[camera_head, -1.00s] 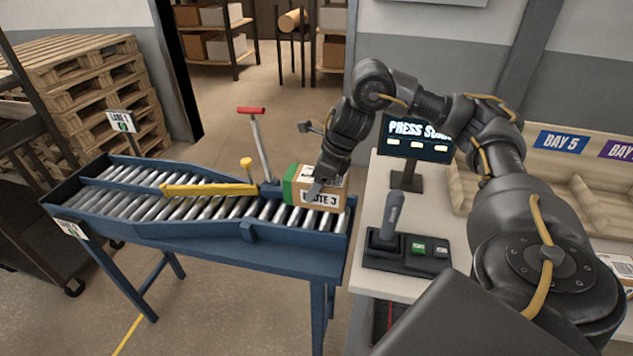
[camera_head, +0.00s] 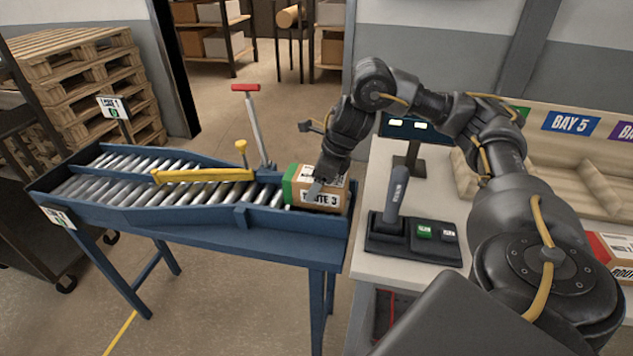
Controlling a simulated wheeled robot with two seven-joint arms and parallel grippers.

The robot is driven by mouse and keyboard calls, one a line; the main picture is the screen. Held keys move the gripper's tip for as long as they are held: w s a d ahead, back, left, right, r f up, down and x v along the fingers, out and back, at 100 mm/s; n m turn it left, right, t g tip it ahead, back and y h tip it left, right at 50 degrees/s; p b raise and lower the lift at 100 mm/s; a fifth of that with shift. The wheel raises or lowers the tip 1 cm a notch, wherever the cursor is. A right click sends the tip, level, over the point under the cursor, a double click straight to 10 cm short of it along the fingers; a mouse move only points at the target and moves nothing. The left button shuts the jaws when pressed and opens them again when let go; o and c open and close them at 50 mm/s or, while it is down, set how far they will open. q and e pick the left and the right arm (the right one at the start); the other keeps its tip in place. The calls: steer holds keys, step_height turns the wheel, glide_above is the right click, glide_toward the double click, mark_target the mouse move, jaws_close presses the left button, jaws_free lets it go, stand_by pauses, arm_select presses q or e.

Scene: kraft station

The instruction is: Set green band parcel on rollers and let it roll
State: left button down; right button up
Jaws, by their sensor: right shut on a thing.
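The green band parcel (camera_head: 330,197) is a brown box with a green band on its left end and a "ROUTE 3" label on its front. It is at the right end of the blue roller conveyor (camera_head: 285,245), on or just above the rollers (camera_head: 140,185); I cannot tell if it touches them. My right gripper (camera_head: 318,186) comes down from above and is shut on the parcel. Part of the parcel's top is hidden by the gripper. My left gripper is not in view.
A yellow diverter arm (camera_head: 203,175) lies across the rollers, left of the parcel. A red-handled lever (camera_head: 250,110) rises behind the conveyor. The white table (camera_head: 410,283) at right holds a control box with a joystick (camera_head: 393,205) and a screen (camera_head: 407,127).

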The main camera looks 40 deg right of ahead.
steer(key=o, duration=1.3)
steer(key=shift+c, duration=0.2)
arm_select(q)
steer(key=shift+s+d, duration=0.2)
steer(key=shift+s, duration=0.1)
arm_select(e)
steer(key=shift+o, duration=0.2)
steer(key=p+v, duration=0.3)
steer(key=v, duration=0.3)
steer(key=shift+r, duration=0.15)
steer(key=p+v, duration=0.1)
steer(key=v, duration=0.2)
steer(key=shift+s+r+p, duration=0.1)
steer(key=shift+r+p, duration=0.3)
steer(key=shift+s+d+r, duration=0.1)
steer(key=shift+d+r, duration=0.05)
steer(key=shift+r, duration=0.1)
steer(key=shift+s+r, duration=0.1)
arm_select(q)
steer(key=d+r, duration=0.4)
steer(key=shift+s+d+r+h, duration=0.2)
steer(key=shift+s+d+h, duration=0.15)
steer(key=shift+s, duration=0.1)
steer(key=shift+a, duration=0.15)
